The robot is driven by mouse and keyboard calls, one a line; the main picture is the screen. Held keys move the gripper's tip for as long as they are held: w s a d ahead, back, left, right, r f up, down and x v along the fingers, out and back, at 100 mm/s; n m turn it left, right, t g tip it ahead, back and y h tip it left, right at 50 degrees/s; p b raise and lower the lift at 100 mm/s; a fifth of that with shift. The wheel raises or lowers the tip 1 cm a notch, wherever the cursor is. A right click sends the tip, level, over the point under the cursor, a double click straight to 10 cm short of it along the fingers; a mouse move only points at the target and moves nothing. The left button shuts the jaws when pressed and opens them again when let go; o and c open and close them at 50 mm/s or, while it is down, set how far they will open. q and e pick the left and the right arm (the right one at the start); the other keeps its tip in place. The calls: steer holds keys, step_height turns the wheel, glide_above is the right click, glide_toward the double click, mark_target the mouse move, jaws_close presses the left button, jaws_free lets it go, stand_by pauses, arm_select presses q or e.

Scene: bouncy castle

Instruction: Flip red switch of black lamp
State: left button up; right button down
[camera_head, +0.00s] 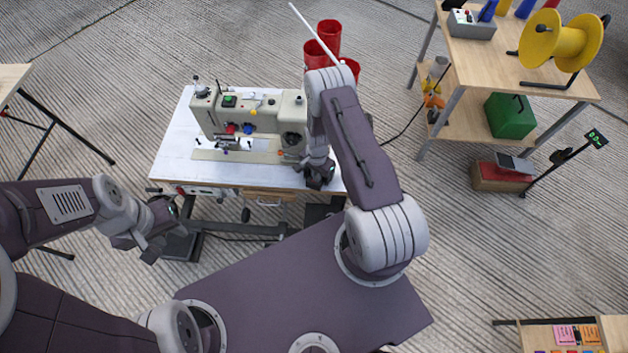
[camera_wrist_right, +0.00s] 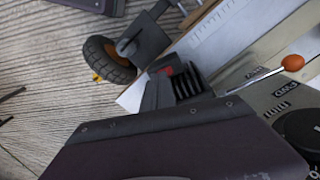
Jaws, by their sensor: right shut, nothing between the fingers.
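I cannot clearly make out a black lamp in either view. In the right wrist view a small red patch (camera_wrist_right: 167,71) shows right at the tips of my right gripper (camera_wrist_right: 172,88); I cannot tell whether it is the switch. That gripper is shut and empty. In the head view my right gripper (camera_head: 319,178) is low over the right part of the white table (camera_head: 172,160), beside the sewing machine (camera_head: 250,112), and my arm hides part of this area. My left gripper (camera_head: 150,247) hangs in front of the table's left end, apart from it; its jaws are too small to read.
An orange-knobbed lever (camera_wrist_right: 292,62) and a caster wheel (camera_wrist_right: 108,60) show near the right gripper. Red bins (camera_head: 329,38) stand behind the table. A wooden shelf (camera_head: 480,65) with a yellow spool (camera_head: 553,42) stands at the right. Floor between is open.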

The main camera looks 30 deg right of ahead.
steer(key=shift+f+b, duration=0.35)
steer(key=shift+f, duration=0.15)
step_height(320, 180, up, 7)
steer(key=p, duration=0.6)
steer(key=shift+r, duration=0.15)
stand_by(0.4)
